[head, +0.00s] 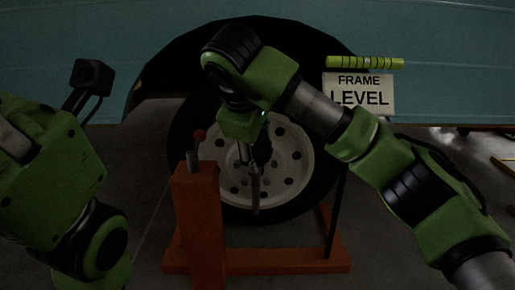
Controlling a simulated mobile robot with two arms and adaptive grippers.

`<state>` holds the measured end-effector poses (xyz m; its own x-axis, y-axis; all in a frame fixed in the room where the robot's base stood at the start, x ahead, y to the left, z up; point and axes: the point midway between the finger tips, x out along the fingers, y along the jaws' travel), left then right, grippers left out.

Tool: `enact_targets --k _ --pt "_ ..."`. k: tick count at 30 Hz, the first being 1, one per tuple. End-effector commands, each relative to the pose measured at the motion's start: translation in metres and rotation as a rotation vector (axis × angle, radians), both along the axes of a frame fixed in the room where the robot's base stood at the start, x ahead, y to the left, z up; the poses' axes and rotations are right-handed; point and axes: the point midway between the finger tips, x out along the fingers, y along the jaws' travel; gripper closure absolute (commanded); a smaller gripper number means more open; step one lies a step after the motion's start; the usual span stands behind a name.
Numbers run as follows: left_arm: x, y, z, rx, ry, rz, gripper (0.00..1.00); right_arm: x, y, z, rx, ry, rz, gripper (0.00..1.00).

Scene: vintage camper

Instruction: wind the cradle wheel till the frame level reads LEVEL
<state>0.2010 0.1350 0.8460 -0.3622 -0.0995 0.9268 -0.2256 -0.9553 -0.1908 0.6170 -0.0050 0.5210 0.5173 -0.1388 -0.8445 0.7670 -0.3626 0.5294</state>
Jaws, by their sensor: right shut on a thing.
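The frame level, a yellow-green tube (365,62), sits on the teal camper side at upper right. The white sign (358,94) below it reads FRAME LEVEL. My right gripper (253,165) reaches down right of the post and is shut on a thin, dark upright piece (255,198), apparently the cradle wheel seen edge-on. The gripper hides part of it. My left arm shows at left; its gripper is out of view.
The camper's tyre (186,130) and pale steel wheel (291,155) stand close behind my right gripper. The cradle's low orange base (290,262) and a dark upright rod (337,212) stand near the tyre. The grey floor to the left is clear.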

Motion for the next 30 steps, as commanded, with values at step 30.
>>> enact_targets --k 30 --pt "0.0 0.0 0.0 -0.001 0.0 0.0 1.0 0.0 0.0 0.082 0.001 -0.003 -0.001 0.35"
